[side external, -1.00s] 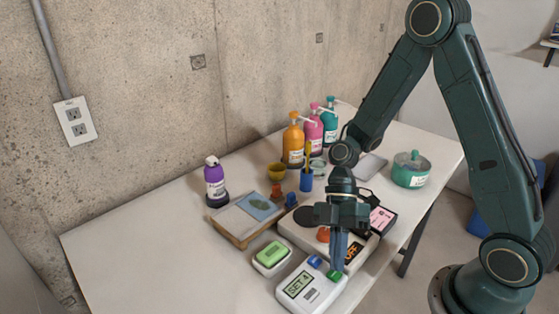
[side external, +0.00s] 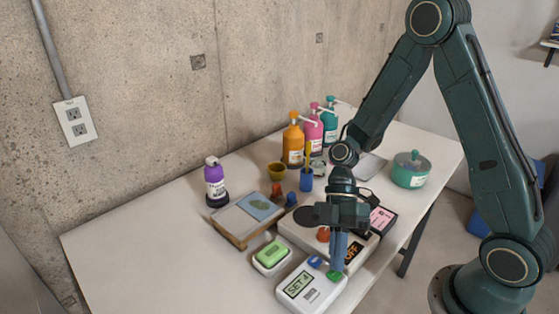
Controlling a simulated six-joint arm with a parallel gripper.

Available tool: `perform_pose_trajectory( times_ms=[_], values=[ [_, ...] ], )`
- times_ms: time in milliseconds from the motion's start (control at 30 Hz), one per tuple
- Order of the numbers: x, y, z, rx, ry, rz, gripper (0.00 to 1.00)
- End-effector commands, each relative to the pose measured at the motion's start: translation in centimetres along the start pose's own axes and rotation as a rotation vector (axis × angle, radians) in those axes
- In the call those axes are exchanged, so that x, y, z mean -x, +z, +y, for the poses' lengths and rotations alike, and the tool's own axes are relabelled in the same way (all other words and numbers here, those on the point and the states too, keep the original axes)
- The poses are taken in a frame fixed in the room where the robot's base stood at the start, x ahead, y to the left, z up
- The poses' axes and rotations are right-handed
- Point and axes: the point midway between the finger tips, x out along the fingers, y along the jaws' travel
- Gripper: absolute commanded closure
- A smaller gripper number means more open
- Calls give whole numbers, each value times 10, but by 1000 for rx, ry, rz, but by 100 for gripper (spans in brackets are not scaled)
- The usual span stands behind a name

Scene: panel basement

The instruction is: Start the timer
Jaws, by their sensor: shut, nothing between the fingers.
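The timer (side external: 308,290) is a white box near the table's front edge in the side external view. Its display (side external: 299,285) reads "SET 4" or similar. A blue button (side external: 315,262) and a green button (side external: 334,276) are on its top. My gripper (side external: 338,267) is shut and empty, pointing down. Its fingertips are at the green button's upper edge; I cannot tell for sure whether they touch it. The fingers partly cover the button.
A white device reading "OFF" with a red knob (side external: 323,235) stands right behind the gripper. Bottles stand at the back. The table's left part is clear.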

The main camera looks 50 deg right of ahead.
Motion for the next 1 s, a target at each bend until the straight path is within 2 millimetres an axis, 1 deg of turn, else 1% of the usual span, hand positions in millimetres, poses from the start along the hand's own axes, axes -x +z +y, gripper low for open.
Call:
perform_pose_trajectory(
  times_ms=[567, 1000],
  values=[
    [0, 0, 0, 0, 0, 0, 100],
    [-6, 4, 4, -1, 0, 0, 100]
  ],
)
